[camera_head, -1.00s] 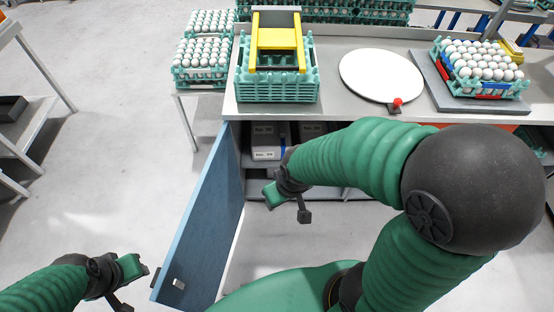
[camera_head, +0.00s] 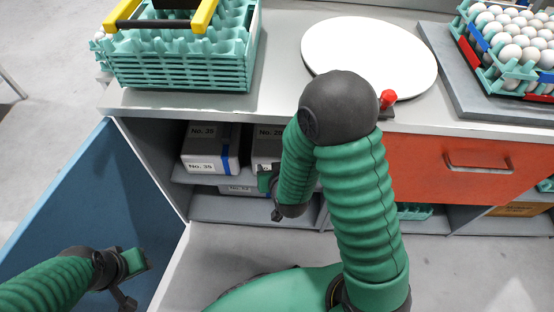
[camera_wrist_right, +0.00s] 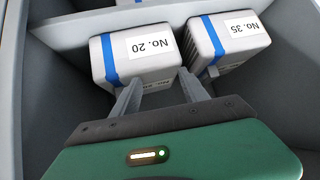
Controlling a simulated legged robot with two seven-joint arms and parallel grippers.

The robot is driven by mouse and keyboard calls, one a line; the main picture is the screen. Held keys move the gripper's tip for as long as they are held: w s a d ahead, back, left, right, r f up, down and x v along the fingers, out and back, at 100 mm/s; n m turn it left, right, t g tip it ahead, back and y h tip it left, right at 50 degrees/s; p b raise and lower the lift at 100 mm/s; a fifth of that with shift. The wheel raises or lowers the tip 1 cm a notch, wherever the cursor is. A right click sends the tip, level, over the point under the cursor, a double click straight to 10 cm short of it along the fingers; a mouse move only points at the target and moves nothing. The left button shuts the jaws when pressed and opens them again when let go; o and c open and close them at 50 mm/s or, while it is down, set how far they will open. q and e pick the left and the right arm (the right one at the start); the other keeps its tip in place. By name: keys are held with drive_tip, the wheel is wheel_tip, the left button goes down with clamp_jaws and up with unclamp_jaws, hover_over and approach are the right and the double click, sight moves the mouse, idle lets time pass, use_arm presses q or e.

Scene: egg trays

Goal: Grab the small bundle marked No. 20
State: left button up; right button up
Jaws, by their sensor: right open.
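The bundle marked No. 20 (camera_wrist_right: 118,62) is a pale grey block with a blue band and white label, upside down in the right wrist view.
A bundle marked No. 35 (camera_wrist_right: 215,42) stands beside No. 20; it also shows in the head view (camera_head: 200,155). The cabinet wall (camera_wrist_right: 30,70) is close on the left. The blue door (camera_head: 85,195) stands open. An orange drawer (camera_head: 430,165) is to the right.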

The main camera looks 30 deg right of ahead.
drive_tip(key=s+d+m+t+h, duration=0.25)
drive_tip(key=d+h, duration=0.35)
drive_tip(key=d, duration=0.3)
drive_tip(key=shift+t, duration=0.65)
drive_tip(key=b+x, duration=0.6)
drive_tip(key=x, duration=0.1)
drive_tip(key=b+x, duration=0.3)
drive_tip(key=b, duration=0.1)
drive_tip(key=shift+w+a+f, duration=0.15)
drive_tip(key=shift+w+f, duration=0.1)
drive_tip(key=shift+w, duration=0.15)
drive_tip(key=shift+w+n, duration=0.25)
drive_tip(key=shift+w, duration=0.05)
drive_tip(key=b+x, duration=0.3)
drive_tip(key=x, duration=0.2)
drive_tip(key=shift+w+a+f, duration=0.1)
drive_tip(key=shift+w+f, duration=0.05)
drive_tip(key=shift+w, duration=0.15)
use_arm(q)
wheel_tip(320, 180, down, 13)
drive_tip(key=d, duration=0.2)
drive_tip(key=shift+f, duration=0.2)
use_arm(e)
drive_tip(key=shift+r, duration=0.2)
drive_tip(key=shift+c, duration=0.2)
